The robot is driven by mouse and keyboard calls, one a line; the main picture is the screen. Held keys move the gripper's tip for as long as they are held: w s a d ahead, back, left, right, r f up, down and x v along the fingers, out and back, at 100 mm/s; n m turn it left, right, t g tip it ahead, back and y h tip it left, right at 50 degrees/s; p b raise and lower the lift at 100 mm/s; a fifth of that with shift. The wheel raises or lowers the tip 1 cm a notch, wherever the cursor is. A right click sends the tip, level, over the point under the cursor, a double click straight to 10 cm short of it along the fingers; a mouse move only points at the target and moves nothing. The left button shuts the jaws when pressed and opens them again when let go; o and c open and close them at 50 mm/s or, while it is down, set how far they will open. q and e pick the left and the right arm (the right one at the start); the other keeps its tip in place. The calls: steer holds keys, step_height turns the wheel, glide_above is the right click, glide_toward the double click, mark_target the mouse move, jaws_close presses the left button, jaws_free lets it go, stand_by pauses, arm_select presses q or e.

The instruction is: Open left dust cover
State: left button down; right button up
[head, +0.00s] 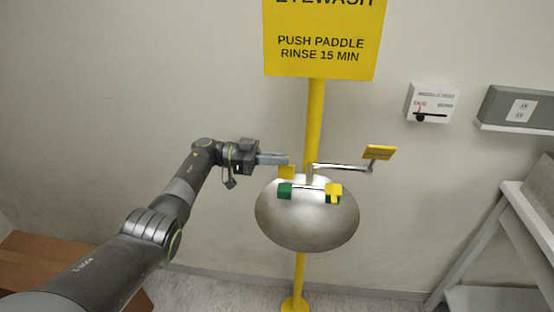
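The eyewash bowl (300,232) is a round metal basin on a yellow post. The left dust cover (287,173) is a small yellow flap standing up behind and above the left green nozzle (285,191), whose top shows uncovered. The right dust cover (333,189) is yellow and lies over the right green nozzle. My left gripper (284,160) comes in from the left, with its fingertips at the upper edge of the left dust cover. Its fingers overlap as one grey bar, so their gap and any contact with the cover are unclear. My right gripper is out of view.
A metal arm with a yellow paddle (379,153) sticks out right of the yellow post (315,110). A yellow eyewash sign (322,45) hangs above. A white switch box (431,103) is on the wall. A grey-white frame (485,240) stands at right. Wall left of the bowl is clear.

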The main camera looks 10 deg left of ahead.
arm_select(q)
steer(key=shift+f, duration=0.1)
steer(key=c, duration=1.6)
jaws_free()
steer(key=shift+a, duration=0.1)
steer(key=a+b, duration=0.8)
steer(key=a, duration=0.9)
steer(key=shift+a+b, duration=0.15)
steer(key=shift+b, duration=0.2)
steer(key=shift+f, duration=0.1)
